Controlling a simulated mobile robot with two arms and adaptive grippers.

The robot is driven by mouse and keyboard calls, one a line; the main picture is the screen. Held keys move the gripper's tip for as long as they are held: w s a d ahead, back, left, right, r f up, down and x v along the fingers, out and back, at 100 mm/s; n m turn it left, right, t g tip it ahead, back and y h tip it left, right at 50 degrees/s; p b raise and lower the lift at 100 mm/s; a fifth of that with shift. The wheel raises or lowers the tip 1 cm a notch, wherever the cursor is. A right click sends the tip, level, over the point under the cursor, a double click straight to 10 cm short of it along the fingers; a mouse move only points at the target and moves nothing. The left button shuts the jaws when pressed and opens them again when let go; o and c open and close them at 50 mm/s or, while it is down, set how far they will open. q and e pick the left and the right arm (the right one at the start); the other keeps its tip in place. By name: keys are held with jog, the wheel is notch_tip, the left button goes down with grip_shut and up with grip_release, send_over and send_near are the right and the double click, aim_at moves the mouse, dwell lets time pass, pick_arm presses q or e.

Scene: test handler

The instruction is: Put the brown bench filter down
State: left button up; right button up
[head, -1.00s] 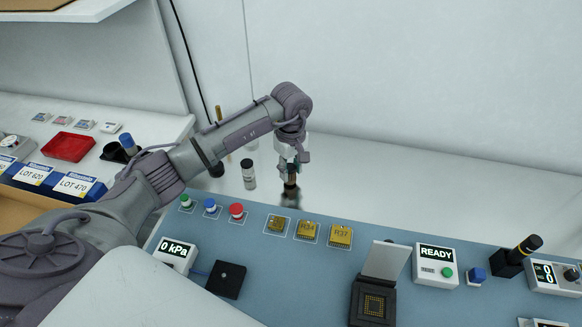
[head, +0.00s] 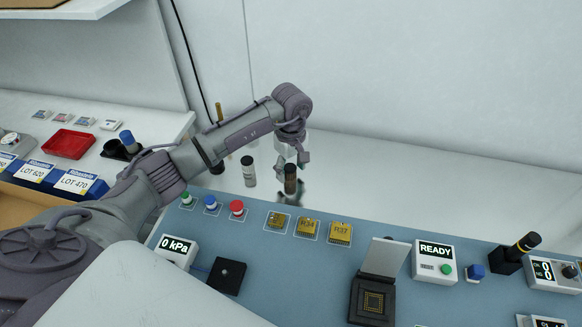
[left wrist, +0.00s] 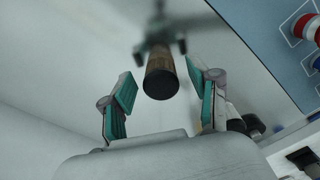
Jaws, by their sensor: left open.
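The brown bench filter (head: 291,181) is a short brown cylinder with a dark end, upright on the glossy pale surface behind the blue mat, its reflection below it. My left gripper (head: 291,163) is right above it, with its fingers spread to either side. In the left wrist view the filter (left wrist: 161,75) shows between the open green-padded fingers of the left gripper (left wrist: 160,85), with a gap on both sides. My right gripper is not in view.
A grey-white labelled cylinder (head: 248,174) stands to the left of the filter. The blue mat (head: 330,262) in front carries buttons, gold chips (head: 307,229), an open black socket (head: 371,302) and a READY box (head: 435,261). The glossy surface to the right is clear.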

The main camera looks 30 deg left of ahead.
aim_at(291, 168)
pick_arm(q)
notch_tip(291, 168, up, 12)
jog(key=b, duration=0.3)
jog(key=shift+r, duration=0.1)
dwell(0.3)
